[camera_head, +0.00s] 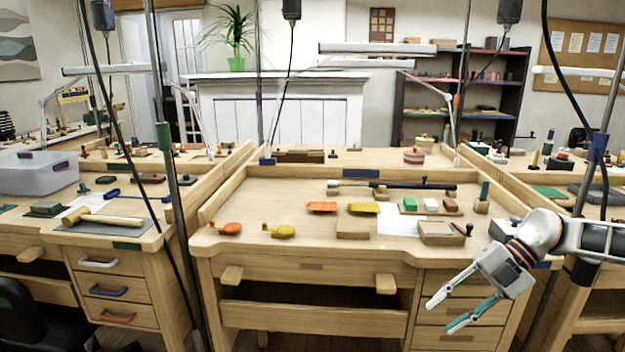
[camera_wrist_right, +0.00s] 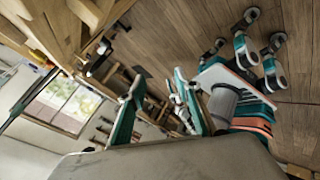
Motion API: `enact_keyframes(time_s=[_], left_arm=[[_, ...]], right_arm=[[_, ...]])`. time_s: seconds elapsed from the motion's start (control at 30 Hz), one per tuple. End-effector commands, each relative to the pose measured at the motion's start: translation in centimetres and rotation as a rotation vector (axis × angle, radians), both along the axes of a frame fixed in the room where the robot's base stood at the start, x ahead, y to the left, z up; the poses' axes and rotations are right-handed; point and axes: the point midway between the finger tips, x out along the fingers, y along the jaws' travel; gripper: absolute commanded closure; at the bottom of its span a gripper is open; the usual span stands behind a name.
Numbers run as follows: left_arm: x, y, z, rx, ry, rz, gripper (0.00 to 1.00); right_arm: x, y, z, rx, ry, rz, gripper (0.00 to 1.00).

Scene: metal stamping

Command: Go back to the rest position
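My right gripper (camera_head: 441,316) hangs in front of the drawers at the right side of the middle workbench (camera_head: 310,267), below the level of its top. Its two teal-lined fingers point down and to the left. They stand apart with nothing between them. The right wrist view also shows my right gripper (camera_wrist_right: 158,78) with its fingers spread and empty. My left gripper and arm are not in the head view.
On the bench lie orange (camera_head: 230,228) and yellow (camera_head: 283,231) tools, wooden blocks (camera_head: 353,228), a paper sheet (camera_head: 398,224) and a long dark rod (camera_head: 400,185). A left bench holds a grey bin (camera_head: 38,176) and a mallet (camera_head: 110,219). Lamp poles (camera_head: 170,165) stand between benches.

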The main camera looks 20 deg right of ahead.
Motion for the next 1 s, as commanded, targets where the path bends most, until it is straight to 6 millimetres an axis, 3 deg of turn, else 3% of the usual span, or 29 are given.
enact_keyframes(time_s=[0.03,0.2,0.4,0.57,0.77,1.0], left_arm=[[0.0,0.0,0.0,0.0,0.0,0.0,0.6],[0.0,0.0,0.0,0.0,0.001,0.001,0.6],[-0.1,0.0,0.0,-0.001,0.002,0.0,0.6],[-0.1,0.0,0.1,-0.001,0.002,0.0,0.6],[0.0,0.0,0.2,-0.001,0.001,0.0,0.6],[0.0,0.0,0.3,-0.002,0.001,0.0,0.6]], right_arm=[[0.3,2.6,-1.8,0.087,-0.027,-0.009,0.67],[1.9,9.2,-6.1,0.327,-0.126,-0.12,0.67],[2.8,14.5,-10.3,0.547,-0.183,-0.365,0.67],[2.6,17.0,-14.0,0.659,-0.17,-0.623,0.67],[0.4,19.2,-20.2,0.71,-0.064,-0.975,0.67],[-5.7,22.3,-27.9,0.662,0.173,-1.349,0.67]])
